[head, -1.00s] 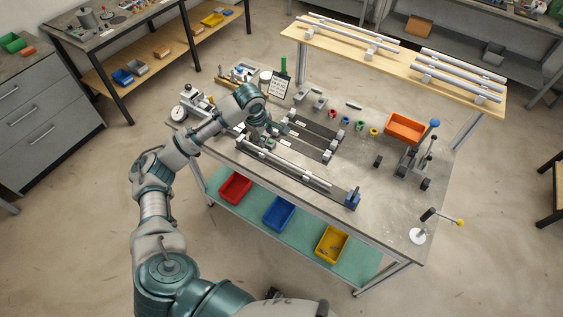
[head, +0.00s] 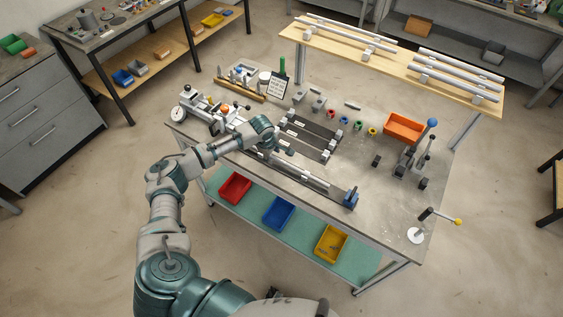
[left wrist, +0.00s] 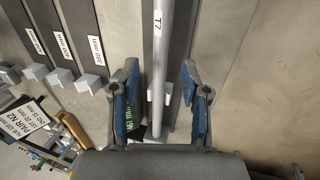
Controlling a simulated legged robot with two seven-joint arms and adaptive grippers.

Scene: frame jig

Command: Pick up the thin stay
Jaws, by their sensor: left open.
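A thin grey tube (head: 313,178) with a white label reading T7 lies along a dark rail at the front of the bench. I take it for the thin stay. In the left wrist view the tube (left wrist: 161,60) runs upright through the picture, between the blue-padded fingers of my left gripper (left wrist: 159,78). The fingers are open, with a gap on both sides of the tube. My right gripper is not in view.
Labelled dark plates with grey blocks (head: 315,133) lie just behind the tube. A blue end block (head: 351,198) stands at the rail's right end. An orange bin (head: 404,127) and a lever stand (head: 411,160) are farther right. The bench's front right is mostly clear.

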